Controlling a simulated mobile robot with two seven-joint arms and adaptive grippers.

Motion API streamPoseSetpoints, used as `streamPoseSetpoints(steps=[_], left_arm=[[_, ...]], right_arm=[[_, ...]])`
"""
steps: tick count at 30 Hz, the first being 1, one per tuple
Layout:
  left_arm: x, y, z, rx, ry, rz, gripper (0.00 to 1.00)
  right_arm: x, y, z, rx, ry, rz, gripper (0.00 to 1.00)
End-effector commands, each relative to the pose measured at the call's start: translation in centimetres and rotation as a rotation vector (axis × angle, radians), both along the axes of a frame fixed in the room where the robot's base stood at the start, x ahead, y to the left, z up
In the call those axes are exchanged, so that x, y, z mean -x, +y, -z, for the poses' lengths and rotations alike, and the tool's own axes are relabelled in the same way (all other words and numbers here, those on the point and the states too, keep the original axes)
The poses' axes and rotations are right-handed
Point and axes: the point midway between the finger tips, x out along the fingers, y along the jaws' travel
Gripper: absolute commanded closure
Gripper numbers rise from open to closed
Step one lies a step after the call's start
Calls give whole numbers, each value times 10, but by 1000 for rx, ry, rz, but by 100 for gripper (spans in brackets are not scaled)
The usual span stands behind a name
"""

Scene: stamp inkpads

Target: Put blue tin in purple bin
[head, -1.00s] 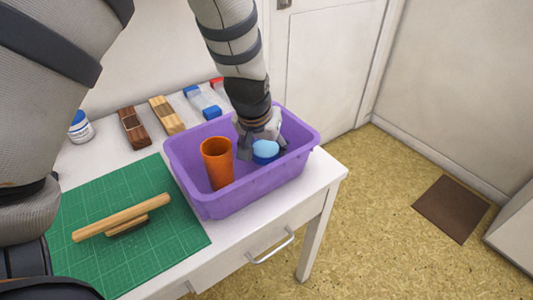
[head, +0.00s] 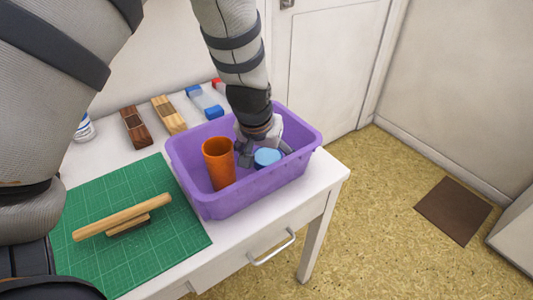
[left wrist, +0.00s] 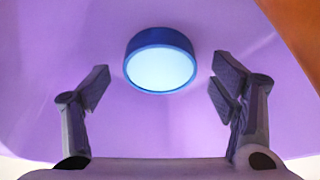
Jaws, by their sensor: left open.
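The blue tin (head: 267,157) is round with a light blue top and a darker blue side. It is inside the purple bin (head: 250,197), to the right of an orange cup. In the left wrist view the tin (left wrist: 160,62) stands between and beyond the fingertips, clear of both, against the purple bin surface (left wrist: 60,40). My left gripper (head: 262,152) reaches down into the bin from above and is open around the tin's near space. Its two fingers (left wrist: 160,88) are spread apart with nothing between them. My right gripper is not in view.
An orange cup (head: 218,165) stands in the bin's left part. A green cutting mat (head: 110,185) with a wooden-handled tool (head: 122,217) lies left of the bin. Wooden blocks (head: 134,126) and a blue-and-white item (head: 204,102) line the table's back.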

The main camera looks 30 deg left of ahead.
Motion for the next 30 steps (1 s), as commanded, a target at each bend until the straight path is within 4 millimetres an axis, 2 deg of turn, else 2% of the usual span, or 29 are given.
streamPoseSetpoints(steps=[1,4,9,12,17,30], left_arm=[[2,-1,-24,-1,-23,1,21],[13,-3,-54,-3,-30,2,21],[29,-7,-84,-2,-15,-1,21],[35,-8,-96,-1,-11,-1,21],[39,-9,-103,-1,-7,-1,21],[38,-9,-103,-1,-8,-1,21]], right_arm=[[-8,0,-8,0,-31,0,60],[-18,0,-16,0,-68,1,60],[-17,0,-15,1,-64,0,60],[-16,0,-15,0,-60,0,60],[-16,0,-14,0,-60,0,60],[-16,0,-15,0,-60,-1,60]])
